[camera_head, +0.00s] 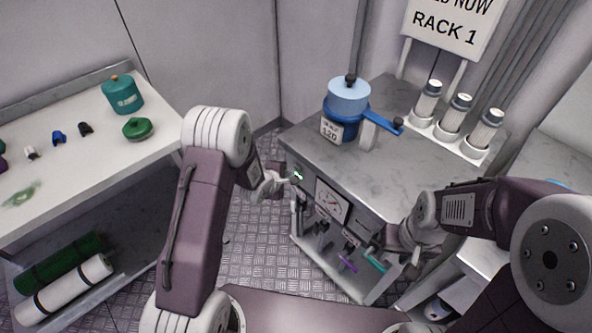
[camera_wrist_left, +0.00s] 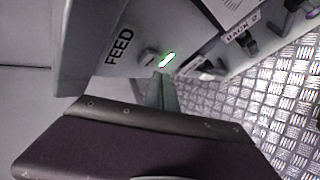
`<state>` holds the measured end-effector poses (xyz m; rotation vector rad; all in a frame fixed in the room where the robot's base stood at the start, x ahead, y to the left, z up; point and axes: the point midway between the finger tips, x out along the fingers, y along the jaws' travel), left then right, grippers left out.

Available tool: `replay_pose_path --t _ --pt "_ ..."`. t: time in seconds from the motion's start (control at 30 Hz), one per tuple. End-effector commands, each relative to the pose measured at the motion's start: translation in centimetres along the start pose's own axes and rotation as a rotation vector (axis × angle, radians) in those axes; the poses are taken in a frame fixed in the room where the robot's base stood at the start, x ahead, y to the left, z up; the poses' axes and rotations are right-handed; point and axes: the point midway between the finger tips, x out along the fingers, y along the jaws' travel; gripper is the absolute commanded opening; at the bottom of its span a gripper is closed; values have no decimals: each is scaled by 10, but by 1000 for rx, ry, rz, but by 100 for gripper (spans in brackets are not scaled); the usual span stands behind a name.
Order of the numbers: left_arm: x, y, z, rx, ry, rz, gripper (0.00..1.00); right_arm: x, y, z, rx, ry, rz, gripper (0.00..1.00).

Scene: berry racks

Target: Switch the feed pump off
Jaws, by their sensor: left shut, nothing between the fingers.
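The feed pump's switch (camera_wrist_left: 149,55) is a small grey part on the side of the grey cabinet, beside the FEED label (camera_wrist_left: 118,46). A lit green lamp (camera_wrist_left: 167,60) is right by it; the green glow also shows in the head view (camera_head: 297,175). My left gripper (camera_head: 288,180) is shut and empty, its tips close to the switch and lamp. Whether they touch cannot be told. My right gripper (camera_head: 415,258) hangs low in front of the cabinet's right part; its fingers are too small to read.
A blue pot marked 120 (camera_head: 344,105) and several capped bottles (camera_head: 460,108) stand on the cabinet top (camera_head: 395,165). A RACK 2 label (camera_wrist_left: 241,30) and levers sit further along the panel. The left bench (camera_head: 75,165) holds a teal jar (camera_head: 122,95) and small items.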

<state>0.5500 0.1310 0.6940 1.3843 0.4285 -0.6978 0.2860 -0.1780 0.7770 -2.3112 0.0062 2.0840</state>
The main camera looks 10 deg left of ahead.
Motion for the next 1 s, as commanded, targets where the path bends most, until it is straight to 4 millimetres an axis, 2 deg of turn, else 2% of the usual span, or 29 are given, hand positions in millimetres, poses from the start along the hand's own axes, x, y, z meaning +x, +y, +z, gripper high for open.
replay_pose_path --t 1.0 --pt "8 6 6 0 0 0 0 -4 0 0 0 0 0 36"
